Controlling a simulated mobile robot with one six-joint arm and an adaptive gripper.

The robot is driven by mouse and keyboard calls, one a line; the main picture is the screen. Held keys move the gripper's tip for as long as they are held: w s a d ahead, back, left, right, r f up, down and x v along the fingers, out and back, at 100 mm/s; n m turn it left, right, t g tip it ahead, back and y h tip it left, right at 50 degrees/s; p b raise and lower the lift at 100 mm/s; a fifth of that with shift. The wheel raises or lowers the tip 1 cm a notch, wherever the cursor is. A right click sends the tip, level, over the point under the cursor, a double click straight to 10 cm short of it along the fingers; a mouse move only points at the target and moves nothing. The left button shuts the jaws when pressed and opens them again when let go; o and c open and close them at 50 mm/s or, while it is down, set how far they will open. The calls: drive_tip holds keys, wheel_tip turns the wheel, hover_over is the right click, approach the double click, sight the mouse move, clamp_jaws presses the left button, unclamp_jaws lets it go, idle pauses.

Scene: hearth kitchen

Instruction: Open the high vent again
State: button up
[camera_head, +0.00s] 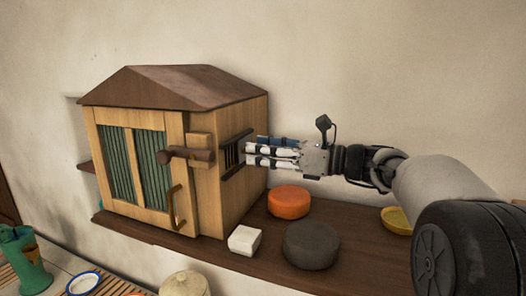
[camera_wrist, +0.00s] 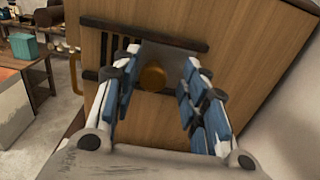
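A small wooden cabinet (camera_head: 230,205) with a brown pitched roof stands on a dark shelf. The vent (camera_head: 231,158) is on its right side, between two dark rails. In the wrist view the vent (camera_wrist: 105,52) shows several dark slots at its left, and a grey-brown slide plate (camera_wrist: 165,55) covers the part to the right. A round brown knob (camera_wrist: 153,78) sits on the plate. My gripper (camera_head: 248,153) is at the vent, level with it. In the wrist view my gripper (camera_wrist: 158,68) is open, with a finger either side of the knob and gaps between.
On the shelf (camera_head: 225,259) are an orange round (camera_head: 289,202), a dark round (camera_head: 311,244), a white block (camera_head: 244,240) and a yellow bowl (camera_head: 397,220). The cabinet front has a brown bar (camera_head: 188,155) and a brass handle (camera_head: 175,207). The wall is close behind.

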drive_tip(key=shift+s+a, duration=0.1)
drive_tip(key=shift+s, duration=0.05)
drive_tip(key=v, duration=1.2)
